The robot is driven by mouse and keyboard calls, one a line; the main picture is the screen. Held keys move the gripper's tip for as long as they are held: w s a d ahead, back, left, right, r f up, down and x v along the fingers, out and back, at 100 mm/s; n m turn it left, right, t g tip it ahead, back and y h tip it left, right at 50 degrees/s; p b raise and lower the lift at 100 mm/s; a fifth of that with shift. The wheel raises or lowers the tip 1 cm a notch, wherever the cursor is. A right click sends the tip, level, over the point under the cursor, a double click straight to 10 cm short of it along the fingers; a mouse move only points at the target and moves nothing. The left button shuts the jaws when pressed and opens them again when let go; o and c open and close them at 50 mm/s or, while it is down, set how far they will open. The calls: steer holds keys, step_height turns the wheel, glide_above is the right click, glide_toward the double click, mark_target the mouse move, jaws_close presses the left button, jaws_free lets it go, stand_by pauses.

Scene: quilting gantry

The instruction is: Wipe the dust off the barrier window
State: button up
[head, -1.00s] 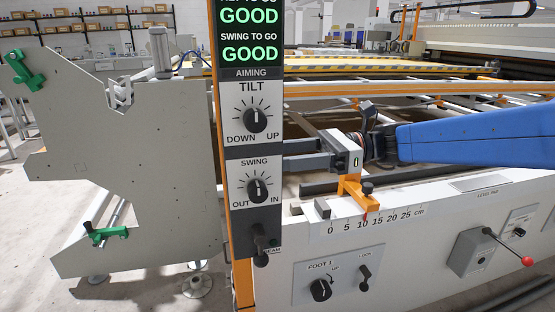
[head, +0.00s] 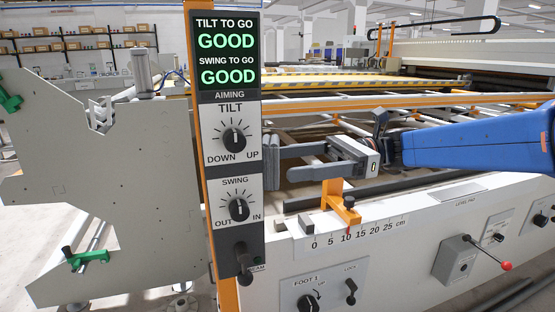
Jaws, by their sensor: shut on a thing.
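My gripper (head: 283,163) reaches left from the blue arm, above the white machine rail. Its two grey fingers close on a dark grey block (head: 271,161) at the fingertips. The block's left part is hidden behind the upright control panel (head: 232,98), so I cannot tell what it is or whether it touches anything. I cannot make out the barrier window or any dust on it.
The panel reads GOOD for tilt and swing. An orange clamp (head: 341,203) stands on the rail's scale below my gripper. A lever with a red knob (head: 505,266) sticks out at right. A large grey plate (head: 95,190) with green handles stands at left.

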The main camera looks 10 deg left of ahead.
steer(key=shift+o, duration=0.6)
steer(key=shift+s+d, duration=0.15)
steer(key=shift+s, duration=0.45)
steer(key=shift+w+d, duration=0.25)
steer(key=shift+d, duration=0.15)
steer(key=shift+c, duration=0.7)
steer(key=shift+v, duration=1.1)
jaws_close()
steer(key=shift+w+a, duration=0.15)
